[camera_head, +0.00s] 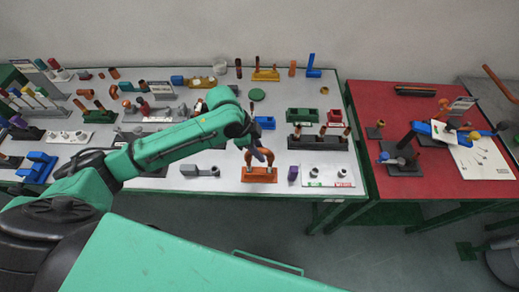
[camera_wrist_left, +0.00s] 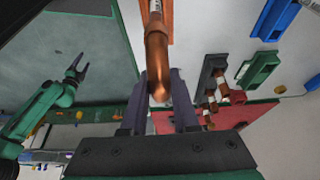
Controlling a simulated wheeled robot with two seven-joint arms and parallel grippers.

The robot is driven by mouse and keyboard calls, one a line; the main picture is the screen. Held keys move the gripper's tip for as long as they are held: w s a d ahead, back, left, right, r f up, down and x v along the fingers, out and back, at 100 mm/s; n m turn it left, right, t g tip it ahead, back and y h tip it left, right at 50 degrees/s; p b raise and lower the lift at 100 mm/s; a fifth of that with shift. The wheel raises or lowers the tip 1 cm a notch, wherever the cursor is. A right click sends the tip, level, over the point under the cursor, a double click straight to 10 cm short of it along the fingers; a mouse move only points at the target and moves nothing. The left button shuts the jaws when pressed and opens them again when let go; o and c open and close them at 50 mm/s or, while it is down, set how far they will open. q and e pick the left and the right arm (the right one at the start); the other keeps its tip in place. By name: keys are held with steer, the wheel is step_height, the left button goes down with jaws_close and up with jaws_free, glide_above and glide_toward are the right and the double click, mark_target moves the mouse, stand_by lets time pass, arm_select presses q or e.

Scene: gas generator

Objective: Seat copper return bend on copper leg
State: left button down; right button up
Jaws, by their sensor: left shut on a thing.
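The copper return bend (camera_head: 249,158) is an upside-down U just above an orange-brown block (camera_head: 260,175) at the front edge of the grey table. My left gripper (camera_head: 262,152) is at the top of the bend. In the left wrist view the bend (camera_wrist_left: 157,50) runs between the two dark fingers of my left gripper (camera_wrist_left: 160,100), which are shut on it. The block (camera_wrist_left: 168,20) shows behind it. I cannot tell whether the bend's ends touch the copper legs.
Right of the block stand a purple piece (camera_head: 293,173) and a white plate (camera_head: 328,176) with short posts. A dark rack (camera_head: 318,142) with copper pieces is behind them. A grey fitting (camera_head: 200,171) lies to the left. A red table (camera_head: 400,100) adjoins on the right.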

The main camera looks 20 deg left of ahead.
stand_by(0.3)
arm_select(q)
steer(key=shift+p, duration=0.5)
steer(key=shift+f+b, duration=0.8)
steer(key=shift+f, duration=0.55)
steer(key=c, duration=0.6)
jaws_free()
steer(key=b+v, duration=0.1)
steer(key=v, duration=1.3)
steer(key=shift+a+r+b, duration=0.2)
steer(key=shift+r+b, duration=0.05)
steer(key=shift+b, duration=0.1)
